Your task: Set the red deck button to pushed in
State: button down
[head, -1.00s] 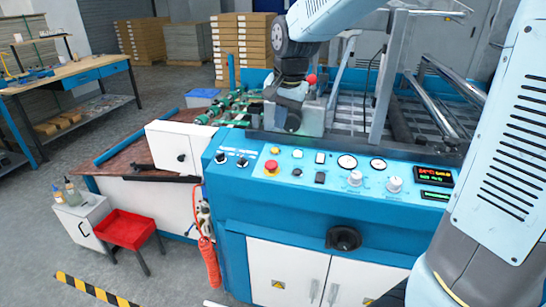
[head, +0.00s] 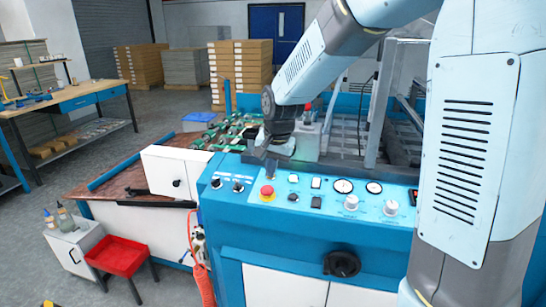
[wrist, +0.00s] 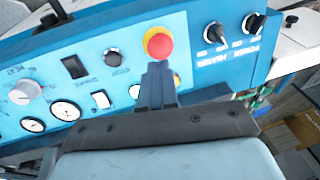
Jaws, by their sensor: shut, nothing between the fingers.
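The red deck button (head: 267,191) is a round mushroom cap on a yellow ring, on the light blue control panel (head: 235,203). It also shows in the wrist view (wrist: 159,46). My gripper (head: 270,172) is shut and empty, pointing down just behind and above the button in the head view. In the wrist view, the closed dark fingertips (wrist: 158,68) appear right at the edge of the red cap. I cannot tell whether they touch it or how deep the cap sits.
Black selector switches (head: 227,186) lie left of the button. Small buttons, gauges (head: 343,186) and white knobs (head: 351,203) lie right of it. A white box (head: 173,172) adjoins the panel's left end. A red tray stool (head: 117,255) stands on the floor.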

aim_at(269, 190)
jog(key=shift+x, duration=2.8)
jog(key=shift+f, duration=0.75)
jog(key=shift+s+d+f, duration=0.1)
jog(key=shift+s+f, duration=0.05)
jog(key=shift+f, duration=0.2)
jog(key=shift+r, duration=0.3)
jog(key=v, duration=1.4)
jog(key=shift+w, duration=0.3)
